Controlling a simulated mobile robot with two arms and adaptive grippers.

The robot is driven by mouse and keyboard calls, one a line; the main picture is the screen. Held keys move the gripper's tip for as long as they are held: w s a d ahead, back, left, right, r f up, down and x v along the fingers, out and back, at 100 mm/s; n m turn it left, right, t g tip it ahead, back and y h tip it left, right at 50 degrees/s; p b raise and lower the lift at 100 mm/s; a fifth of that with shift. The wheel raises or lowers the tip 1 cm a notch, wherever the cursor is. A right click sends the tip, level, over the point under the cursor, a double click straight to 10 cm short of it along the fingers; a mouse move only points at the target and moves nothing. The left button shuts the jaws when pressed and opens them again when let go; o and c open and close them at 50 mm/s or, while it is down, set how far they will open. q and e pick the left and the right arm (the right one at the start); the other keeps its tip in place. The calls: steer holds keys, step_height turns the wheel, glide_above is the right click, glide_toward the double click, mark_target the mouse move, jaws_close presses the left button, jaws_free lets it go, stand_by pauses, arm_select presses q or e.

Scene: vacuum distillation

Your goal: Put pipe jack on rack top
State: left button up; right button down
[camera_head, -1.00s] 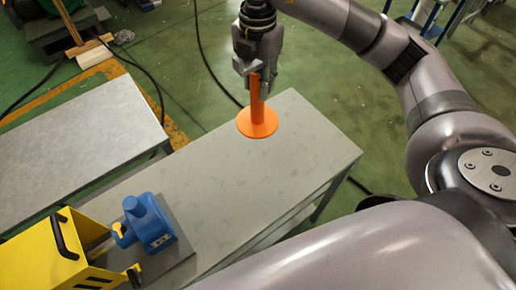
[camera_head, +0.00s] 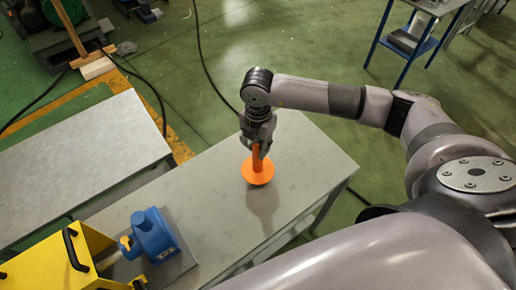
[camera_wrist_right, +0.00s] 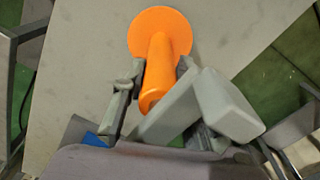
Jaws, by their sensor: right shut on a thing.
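The orange pipe jack (camera_head: 257,172), a rod with a round flat disc at its lower end, hangs above the near grey table. Its shadow falls on the tabletop just below it. My right gripper (camera_head: 256,147) is shut on the rod above the disc. In the right wrist view the pipe jack (camera_wrist_right: 158,75) sits between the two fingers of the gripper (camera_wrist_right: 152,88), with the disc pointing away. My left gripper is out of view. I cannot tell for sure which surface is the rack top; a blue-framed rack (camera_head: 408,42) stands at the upper right.
The grey table (camera_head: 300,150) is clear around the jack. A blue device (camera_head: 155,236) and a yellow box with black handles (camera_head: 62,262) occupy its lower left. Another grey table (camera_head: 80,165) stands at left. Cables cross the green floor.

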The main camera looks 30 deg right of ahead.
step_height(320, 180, down, 2)
steer(key=shift+f, duration=0.25)
steer(key=shift+f, duration=0.2)
steer(key=c, duration=1.3)
jaws_free()
